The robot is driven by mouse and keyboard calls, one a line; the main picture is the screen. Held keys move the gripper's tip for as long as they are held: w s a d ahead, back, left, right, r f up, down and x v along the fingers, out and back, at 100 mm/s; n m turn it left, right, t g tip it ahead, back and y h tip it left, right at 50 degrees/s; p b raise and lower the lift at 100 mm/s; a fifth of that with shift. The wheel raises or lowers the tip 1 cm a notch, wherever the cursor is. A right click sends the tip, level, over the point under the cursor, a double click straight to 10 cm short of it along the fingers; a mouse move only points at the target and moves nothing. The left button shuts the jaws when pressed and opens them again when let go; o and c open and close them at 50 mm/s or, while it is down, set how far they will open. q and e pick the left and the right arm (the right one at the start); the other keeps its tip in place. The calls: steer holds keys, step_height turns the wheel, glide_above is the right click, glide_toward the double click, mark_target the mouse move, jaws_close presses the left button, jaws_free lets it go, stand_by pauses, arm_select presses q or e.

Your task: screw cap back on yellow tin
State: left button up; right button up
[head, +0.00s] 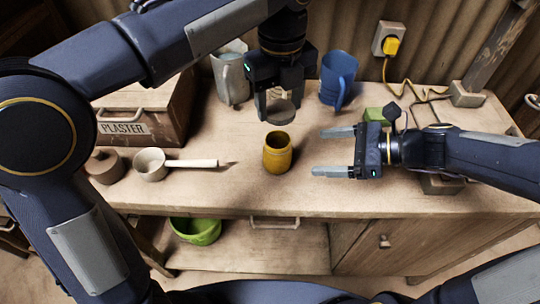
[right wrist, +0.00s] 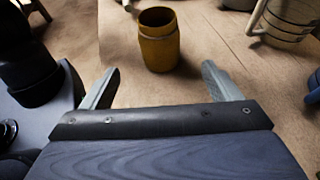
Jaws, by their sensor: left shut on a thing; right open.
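The yellow tin (head: 277,153) stands upright on the bench with its top open. It also shows in the right wrist view (right wrist: 158,45), beyond my right fingertips. My left gripper (head: 281,108) points down above and behind the tin, shut on a round greyish cap (head: 284,113). The cap is apart from the tin, and the fingers partly hide it. My right gripper (head: 322,151) lies low to the right of the tin, open and empty, its two fingers pointing left toward it. The tin is not between the fingers.
A grey mug (head: 231,78) and a blue jug (head: 338,78) stand at the back. A plaster box (head: 150,117) and a pan (head: 150,164) with a pale handle are at left. A green block (head: 373,114) sits behind my right gripper. The bench in front of the tin is clear.

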steer(key=x, duration=1.2)
steer(key=c, duration=1.4)
arm_select(q)
glide_above(278, 131)
steer(key=s, duration=0.2)
steer(key=shift+s+f, duration=0.2)
steer(key=shift+f, duration=2.35)
arm_select(e)
steer(key=shift+c, duration=0.2)
arm_select(q)
steer(key=shift+f, duration=0.9)
steer(key=shift+f, duration=0.55)
